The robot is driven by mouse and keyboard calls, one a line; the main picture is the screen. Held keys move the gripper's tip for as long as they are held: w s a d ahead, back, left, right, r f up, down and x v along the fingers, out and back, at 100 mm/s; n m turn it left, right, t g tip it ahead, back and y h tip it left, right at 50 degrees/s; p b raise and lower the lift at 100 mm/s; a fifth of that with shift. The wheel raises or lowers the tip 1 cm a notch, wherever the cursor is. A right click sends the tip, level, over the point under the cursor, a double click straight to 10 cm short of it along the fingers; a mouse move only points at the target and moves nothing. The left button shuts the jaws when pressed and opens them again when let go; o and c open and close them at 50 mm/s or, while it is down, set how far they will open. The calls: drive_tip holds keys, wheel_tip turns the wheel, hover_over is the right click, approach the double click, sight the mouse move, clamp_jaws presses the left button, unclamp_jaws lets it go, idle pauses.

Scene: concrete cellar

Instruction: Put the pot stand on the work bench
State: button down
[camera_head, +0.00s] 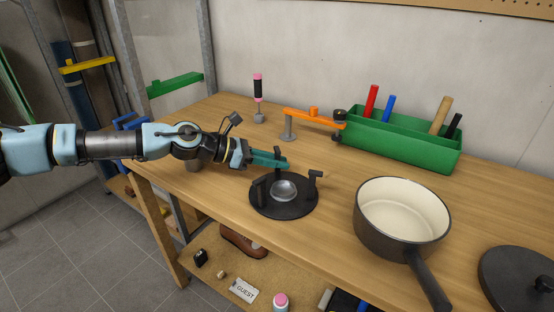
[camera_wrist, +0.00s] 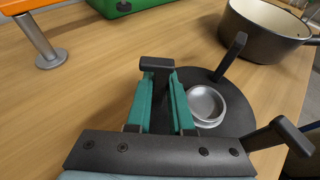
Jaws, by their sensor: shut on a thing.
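The pot stand is a black round disc (camera_head: 290,208) with upright posts that have bent tops and a silver bowl in its middle. It looks level on or just over the wooden work bench (camera_head: 212,121), near its front edge; any small gap beneath cannot be told. My gripper (camera_head: 287,162) reaches in from the left, over the stand's far side. In the wrist view its teal fingers (camera_wrist: 162,102) are shut on one post of the stand (camera_wrist: 212,127), whose black top shows above them. Its lower part is hidden by the fingers.
A cream-lined pot (camera_head: 402,212) stands right of the stand, with a dark lid (camera_head: 515,280) beyond it. Behind are a green tool box (camera_head: 400,150), an orange clamp-like tool (camera_head: 312,113) and a pink-topped screwdriver (camera_head: 258,90).

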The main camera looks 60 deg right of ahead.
drive_tip(key=c, duration=0.8)
unclamp_jaws()
drive_tip(key=b+v, duration=0.3)
drive_tip(key=v, duration=0.9)
drive_tip(key=shift+r, duration=0.1)
